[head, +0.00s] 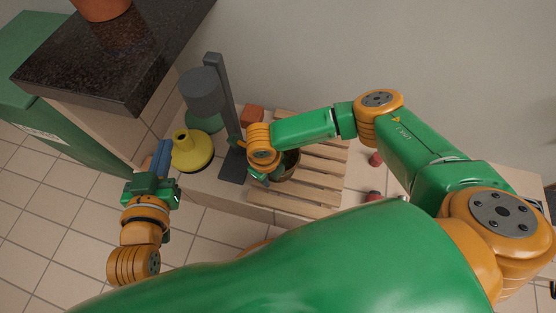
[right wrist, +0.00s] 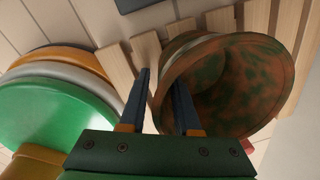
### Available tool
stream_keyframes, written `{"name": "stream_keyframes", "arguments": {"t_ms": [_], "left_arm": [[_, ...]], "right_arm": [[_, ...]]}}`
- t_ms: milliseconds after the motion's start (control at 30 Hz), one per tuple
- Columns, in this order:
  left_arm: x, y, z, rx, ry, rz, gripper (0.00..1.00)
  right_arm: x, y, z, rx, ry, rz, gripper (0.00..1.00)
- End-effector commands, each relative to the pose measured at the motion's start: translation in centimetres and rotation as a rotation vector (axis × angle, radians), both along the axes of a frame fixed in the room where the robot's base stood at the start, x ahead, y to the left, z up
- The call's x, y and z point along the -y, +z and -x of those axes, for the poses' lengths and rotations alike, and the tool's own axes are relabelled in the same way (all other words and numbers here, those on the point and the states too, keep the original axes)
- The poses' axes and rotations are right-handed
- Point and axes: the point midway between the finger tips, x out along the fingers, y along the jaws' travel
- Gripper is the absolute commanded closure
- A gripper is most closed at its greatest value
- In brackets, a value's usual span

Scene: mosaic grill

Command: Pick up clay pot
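A round pot (right wrist: 228,85) with a mottled brown and green inside fills the right of the right wrist view. In the head view the pot (head: 288,166) sits at the wooden slats, partly hidden by my right gripper (head: 258,178). The right wrist view shows my right gripper (right wrist: 160,100) open, one blue finger left of the pot's wall and the other over its opening. A gap shows between the fingers; contact cannot be told. My left gripper (head: 159,160) is at the left near the yellow object, its opening unclear. An orange-brown pot (head: 103,8) stands on the dark counter.
A slatted wooden rack (head: 312,180) lies under the pot. A grey stand (head: 222,100), a yellow flask-shaped object (head: 192,152) and an orange block (head: 252,115) are to its left. Small red items (head: 374,158) lie right. The dark counter (head: 100,75) rises at the upper left.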

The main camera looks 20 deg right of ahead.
Motion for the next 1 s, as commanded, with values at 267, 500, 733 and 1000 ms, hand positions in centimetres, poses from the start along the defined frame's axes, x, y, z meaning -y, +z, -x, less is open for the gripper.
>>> {"name": "stream_keyframes", "arguments": {"t_ms": [267,500,733,1000], "left_arm": [[-0.01,-0.03,0.01,-0.001,0.000,0.000,1.00],[-0.02,-0.03,0.00,-0.001,0.001,0.000,1.00],[-0.04,-0.02,0.00,-0.001,0.001,0.000,1.00],[-0.03,-0.03,-0.01,-0.002,0.001,0.000,1.00]], "right_arm": [[-0.01,0.01,-0.01,0.000,0.000,0.000,1.00],[0.00,0.01,-0.01,0.000,0.000,0.000,1.00],[0.00,0.01,-0.01,0.000,0.000,0.000,1.00],[0.00,0.02,-0.01,0.000,0.000,0.000,1.00]]}}
